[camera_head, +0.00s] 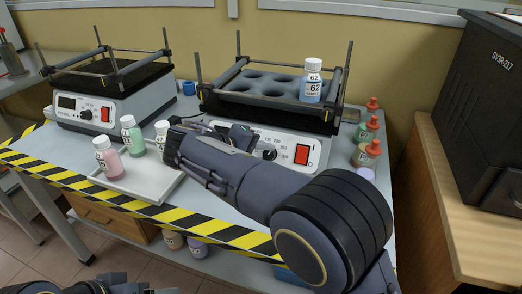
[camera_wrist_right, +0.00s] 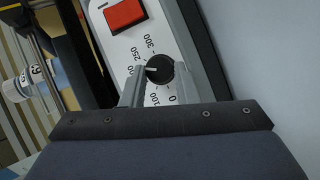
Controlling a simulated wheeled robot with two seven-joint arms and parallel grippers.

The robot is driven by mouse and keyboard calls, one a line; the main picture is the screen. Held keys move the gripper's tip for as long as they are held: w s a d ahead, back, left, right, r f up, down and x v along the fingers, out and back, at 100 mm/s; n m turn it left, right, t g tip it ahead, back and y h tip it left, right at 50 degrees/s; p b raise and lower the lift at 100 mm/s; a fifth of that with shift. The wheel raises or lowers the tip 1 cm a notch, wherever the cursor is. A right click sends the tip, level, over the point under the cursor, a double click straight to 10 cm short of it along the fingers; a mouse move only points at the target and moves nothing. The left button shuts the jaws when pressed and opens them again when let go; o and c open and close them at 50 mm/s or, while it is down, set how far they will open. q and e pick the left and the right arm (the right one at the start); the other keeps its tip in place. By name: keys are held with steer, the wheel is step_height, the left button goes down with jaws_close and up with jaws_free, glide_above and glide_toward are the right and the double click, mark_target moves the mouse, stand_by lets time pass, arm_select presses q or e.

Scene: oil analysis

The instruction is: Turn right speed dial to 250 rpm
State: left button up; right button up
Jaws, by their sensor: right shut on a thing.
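The right shaker (camera_head: 300,150) has a white front panel with a red switch (camera_head: 302,154) and a black speed dial (camera_head: 269,154). In the right wrist view the dial (camera_wrist_right: 160,70) sits between the two fingers of my right gripper (camera_wrist_right: 160,80), which is shut on it. The dial's white mark points left in that view, just below the printed 250; part of the scale is hidden by a finger. In the head view my right arm hides much of the panel's left part. My left gripper (camera_head: 110,286) shows only partly at the bottom edge.
A bottle (camera_head: 312,82) labelled 62 stands on the right shaker. A second shaker (camera_head: 105,95) stands at the left. A white tray (camera_head: 148,184) and several bottles are in front. Red-capped bottles (camera_head: 367,150) line the right side. A dark box (camera_head: 485,115) stands at far right.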

steer(key=m+y, duration=0.1)
steer(key=m, duration=0.1)
steer(key=m+g, duration=0.1)
steer(key=m, duration=0.1)
steer(key=shift+w+d+r+y+p, duration=0.1)
steer(key=shift+d+r+y+p, duration=0.1)
steer(key=shift+y+p, duration=0.2)
steer(key=shift+m, duration=0.3)
steer(key=o, duration=1)
steer(key=shift+c, duration=0.2)
steer(key=p+v, duration=0.2)
steer(key=v, duration=0.5)
steer(key=shift+a+r, duration=0.15)
steer(key=shift+r, duration=0.2)
